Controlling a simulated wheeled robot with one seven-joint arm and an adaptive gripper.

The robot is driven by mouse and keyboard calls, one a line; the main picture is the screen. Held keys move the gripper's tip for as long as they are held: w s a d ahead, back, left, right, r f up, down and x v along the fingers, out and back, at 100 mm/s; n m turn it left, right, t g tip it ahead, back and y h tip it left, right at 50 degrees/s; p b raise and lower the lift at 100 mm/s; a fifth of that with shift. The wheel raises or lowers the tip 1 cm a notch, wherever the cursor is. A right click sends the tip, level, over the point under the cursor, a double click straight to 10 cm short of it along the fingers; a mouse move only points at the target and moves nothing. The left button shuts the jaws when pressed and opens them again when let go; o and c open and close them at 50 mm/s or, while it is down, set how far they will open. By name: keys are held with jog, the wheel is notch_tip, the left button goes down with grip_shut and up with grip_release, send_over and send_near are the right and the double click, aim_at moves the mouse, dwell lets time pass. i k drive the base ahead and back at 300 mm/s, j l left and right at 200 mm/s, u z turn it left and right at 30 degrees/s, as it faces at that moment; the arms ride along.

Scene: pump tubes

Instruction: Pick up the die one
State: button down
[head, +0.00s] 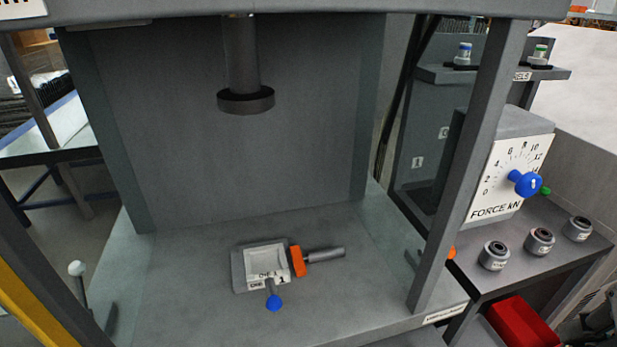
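A light grey block (262,268) with a shallow recess sits on the press bed below the ram. Its front carries small lettering that ends in what looks like a "1"; the rest is too small to read surely. An orange collar (297,262) with a grey rod (325,254) is at its right side. A blue ball knob (274,303) sticks out at its front. Three short grey cylinders with dark centres stand on the right ledge: left (495,256), middle (540,241) and right (578,229). I see no number on them. My gripper is not recognisable in view.
The press ram (245,98) hangs above the bed, well clear of the block. A frame post (468,165) stands between bed and ledge. A force dial box (510,170) with a blue knob stands behind the cylinders. A red box (522,325) is below. The bed around the block is clear.

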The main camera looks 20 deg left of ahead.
aim_at(267, 267)
jog(key=k+u, duration=0.1)
jog(key=u, duration=0.95)
jog(key=k+l+z, duration=0.2)
jog(key=l, duration=0.5)
jog(key=l+z, duration=0.25)
jog(key=l, duration=0.45)
